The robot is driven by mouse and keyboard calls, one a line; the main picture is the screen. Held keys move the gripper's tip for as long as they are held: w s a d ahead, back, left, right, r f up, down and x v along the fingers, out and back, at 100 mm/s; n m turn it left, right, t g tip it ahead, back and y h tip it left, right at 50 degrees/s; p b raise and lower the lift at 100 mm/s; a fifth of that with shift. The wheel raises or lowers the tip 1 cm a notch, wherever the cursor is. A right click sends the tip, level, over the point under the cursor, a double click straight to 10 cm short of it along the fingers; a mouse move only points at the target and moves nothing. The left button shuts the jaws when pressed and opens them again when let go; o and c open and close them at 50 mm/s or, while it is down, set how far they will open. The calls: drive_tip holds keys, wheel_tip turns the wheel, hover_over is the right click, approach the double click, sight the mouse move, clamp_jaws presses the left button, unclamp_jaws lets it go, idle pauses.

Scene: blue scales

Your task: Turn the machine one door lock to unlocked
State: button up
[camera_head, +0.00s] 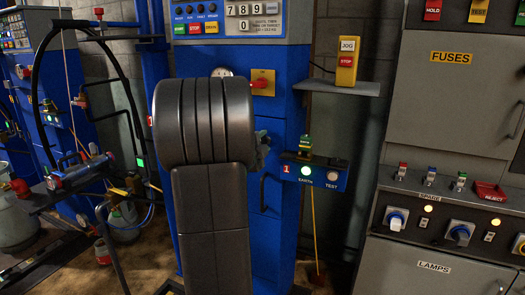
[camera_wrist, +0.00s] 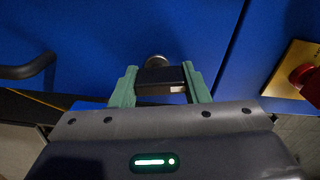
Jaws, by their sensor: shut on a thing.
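The door lock (camera_wrist: 158,78) is a small dark block-shaped knob with a round metal part behind it, on the blue machine front. My gripper (camera_wrist: 161,84) has its two green fingers on either side of this knob, shut on it. In the head view my gripper (camera_head: 262,148) shows only partly, at the right edge of my dark arm, against the blue machine (camera_head: 287,95). My arm hides the lock there. I cannot read any locked or unlocked mark.
A red rotary switch on a yellow plate (camera_head: 263,82) sits above my gripper; it also shows in the wrist view (camera_wrist: 305,77). A black door handle (camera_head: 263,192) is below. A box with EARTH and TEST lamps (camera_head: 317,174) juts out at the right.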

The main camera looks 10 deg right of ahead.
drive_tip(key=shift+f+m+b, duration=0.1)
drive_tip(key=shift+m+b, duration=0.6)
drive_tip(key=shift+m, duration=0.4)
drive_tip(key=o, duration=1)
drive_tip(key=shift+d, duration=0.1)
drive_tip(key=shift+s, duration=0.1)
drive_tip(key=p+v, duration=0.1)
drive_tip(key=v, duration=1.2)
drive_tip(key=shift+s+a, duration=0.3)
drive_tip(key=shift+w, duration=0.1)
